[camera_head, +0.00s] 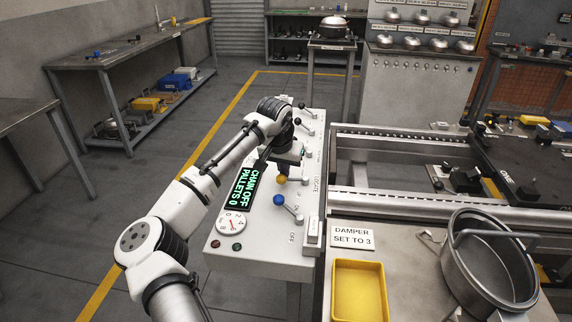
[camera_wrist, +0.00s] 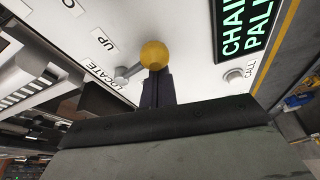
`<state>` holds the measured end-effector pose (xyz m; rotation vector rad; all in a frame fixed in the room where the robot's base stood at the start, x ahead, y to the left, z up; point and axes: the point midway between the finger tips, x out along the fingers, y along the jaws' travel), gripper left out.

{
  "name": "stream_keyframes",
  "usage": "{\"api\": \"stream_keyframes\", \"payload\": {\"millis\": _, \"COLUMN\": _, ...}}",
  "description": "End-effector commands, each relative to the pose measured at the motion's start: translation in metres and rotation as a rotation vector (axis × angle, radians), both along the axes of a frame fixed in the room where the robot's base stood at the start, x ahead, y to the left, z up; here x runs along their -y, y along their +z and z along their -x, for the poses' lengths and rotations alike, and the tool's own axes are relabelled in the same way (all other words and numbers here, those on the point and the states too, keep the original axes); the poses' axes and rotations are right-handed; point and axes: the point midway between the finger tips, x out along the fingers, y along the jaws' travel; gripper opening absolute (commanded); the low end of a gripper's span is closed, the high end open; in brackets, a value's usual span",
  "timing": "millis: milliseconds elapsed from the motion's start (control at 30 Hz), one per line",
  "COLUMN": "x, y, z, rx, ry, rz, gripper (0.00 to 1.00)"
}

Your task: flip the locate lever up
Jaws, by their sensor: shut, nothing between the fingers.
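The locate lever has a yellow ball knob (camera_head: 281,179) and stands on the white control panel (camera_head: 262,247) beside the LOCATE label. In the wrist view its knob (camera_wrist: 154,53) lies right at the fingertips, and its short grey stem runs left to a round pivot (camera_wrist: 121,81) near the printed words LOCATE and UP. My gripper (camera_wrist: 157,76) is shut and empty, its dark fingers pointing at the knob. I cannot tell whether they touch it.
A blue-knobbed lever (camera_head: 279,200) stands nearer on the panel, and black-knobbed levers (camera_head: 300,106) farther back. A green-lit display (camera_head: 243,186) and a dial (camera_head: 231,223) are at left. A yellow tray (camera_head: 359,292) and a metal pot (camera_head: 490,262) stand on the bench at right.

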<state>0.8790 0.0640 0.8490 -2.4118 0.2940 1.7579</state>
Motion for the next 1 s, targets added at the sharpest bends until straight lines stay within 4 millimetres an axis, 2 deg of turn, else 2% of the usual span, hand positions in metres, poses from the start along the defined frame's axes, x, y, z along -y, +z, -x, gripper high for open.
{"api": "stream_keyframes", "payload": {"millis": 367, "x": 0.0, "y": 0.0, "z": 0.001, "rx": 0.0, "ry": 0.004, "rz": 0.001, "gripper": 0.0}}
{"api": "stream_keyframes", "payload": {"millis": 633, "x": 0.003, "y": 0.001, "z": 0.011, "rx": -0.003, "ry": 0.115, "rz": 0.005, "gripper": 0.0}}
{"api": "stream_keyframes", "payload": {"millis": 1000, "x": 0.002, "y": 0.0, "z": 0.015, "rx": -0.001, "ry": 0.117, "rz": -0.001, "gripper": 0.0}}
